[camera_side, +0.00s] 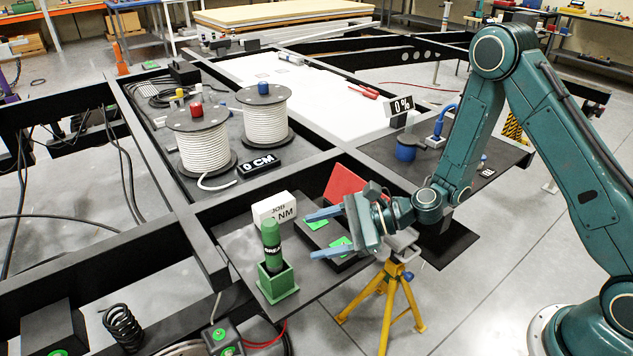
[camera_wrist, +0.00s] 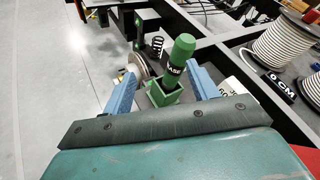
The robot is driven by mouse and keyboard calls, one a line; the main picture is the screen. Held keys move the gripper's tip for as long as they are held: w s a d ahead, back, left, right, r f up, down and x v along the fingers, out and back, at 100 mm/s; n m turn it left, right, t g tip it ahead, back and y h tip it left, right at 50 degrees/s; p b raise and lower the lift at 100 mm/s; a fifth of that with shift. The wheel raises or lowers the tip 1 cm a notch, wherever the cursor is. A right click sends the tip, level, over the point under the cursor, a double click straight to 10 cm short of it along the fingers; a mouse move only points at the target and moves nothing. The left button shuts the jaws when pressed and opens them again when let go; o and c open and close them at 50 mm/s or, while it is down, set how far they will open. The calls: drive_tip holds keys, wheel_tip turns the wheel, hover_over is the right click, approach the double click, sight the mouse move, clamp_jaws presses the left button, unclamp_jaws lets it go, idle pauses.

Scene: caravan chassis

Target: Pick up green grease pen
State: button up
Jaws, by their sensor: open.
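The green grease pen (camera_side: 271,243) stands upright in a green square holder (camera_side: 278,283) on a grey plate of the chassis. It has a black band with partly readable white lettering. My gripper (camera_side: 317,235) is open and to the right of the pen in the side view, its blue fingers pointing towards it and apart from it. In the wrist view the pen (camera_wrist: 178,62) shows beyond and between the two open fingers (camera_wrist: 160,88), nearer the right one. The holder (camera_wrist: 164,92) is below it.
Green pads (camera_side: 340,246) lie beside my gripper. A yellow tripod stand (camera_side: 390,285) is below my wrist. Two cable spools (camera_side: 265,118) stand farther back, and a black coil spring (camera_side: 124,327) is at the front left.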

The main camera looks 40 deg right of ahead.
sight(265, 250)
wheel_tip(265, 250, down, 6)
drive_tip(key=w+d+m+t+h, duration=0.1)
drive_tip(key=d+m+t, duration=0.1)
drive_tip(key=m, duration=0.4)
drive_tip(key=shift+w+m, duration=0.25)
drive_tip(key=shift+m, duration=0.05)
drive_tip(key=shift+a, duration=0.15)
drive_tip(key=x, duration=0.8)
drive_tip(key=shift+w, duration=0.25)
drive_tip(key=shift+a+r, duration=0.1)
drive_tip(key=shift+x, duration=2.6)
drive_tip(key=shift+r, duration=0.1)
drive_tip(key=shift+w, duration=0.1)
clamp_jaws()
